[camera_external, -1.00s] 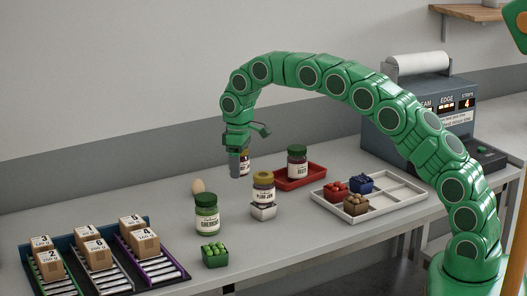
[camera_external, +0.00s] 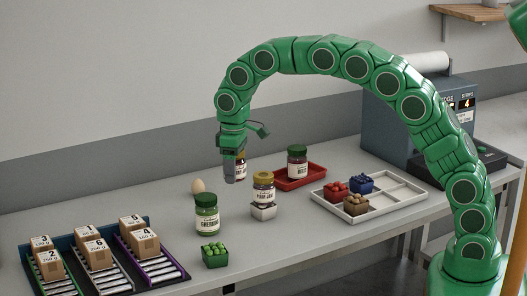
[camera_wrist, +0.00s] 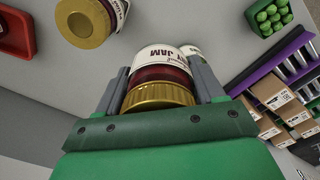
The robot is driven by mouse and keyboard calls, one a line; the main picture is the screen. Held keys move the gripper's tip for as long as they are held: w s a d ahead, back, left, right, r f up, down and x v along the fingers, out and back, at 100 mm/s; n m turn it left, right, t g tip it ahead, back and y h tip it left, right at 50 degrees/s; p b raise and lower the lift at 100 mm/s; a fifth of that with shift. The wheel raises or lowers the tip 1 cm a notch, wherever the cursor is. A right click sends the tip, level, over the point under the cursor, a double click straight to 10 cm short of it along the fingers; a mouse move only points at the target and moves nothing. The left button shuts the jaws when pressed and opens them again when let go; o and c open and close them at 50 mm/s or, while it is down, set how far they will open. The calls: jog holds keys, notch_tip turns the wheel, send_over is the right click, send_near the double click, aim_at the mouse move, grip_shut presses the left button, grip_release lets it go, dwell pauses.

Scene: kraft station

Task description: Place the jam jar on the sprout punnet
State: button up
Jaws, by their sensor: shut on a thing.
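My gripper (camera_external: 230,178) is shut on a jam jar with a gold lid, dark red contents and a white label ending in "JAM". In the wrist view the held jam jar (camera_wrist: 160,80) sits between the two grey fingers. In the external view it is mostly hidden behind the gripper, held above the table. The sprout punnet (camera_external: 215,260) is a small dark green tub of round green sprouts at the table's front. It also shows in the wrist view (camera_wrist: 268,16) at the top right, apart from the gripper and the jar.
A green-lidded gherkin jar (camera_external: 207,217) stands behind the sprout punnet. A plum jam jar (camera_external: 263,191) stands on a pale punnet (camera_external: 263,212).

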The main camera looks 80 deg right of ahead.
jog(key=s+a+r, duration=0.3)
jog(key=s+a, duration=1.1)
jog(key=a, duration=0.4)
send_over(214, 248)
jog(key=shift+s+f, duration=0.1)
jog(key=shift+f, duration=6.25)
jog(key=shift+f, duration=0.1)
jog(key=o, duration=1.3)
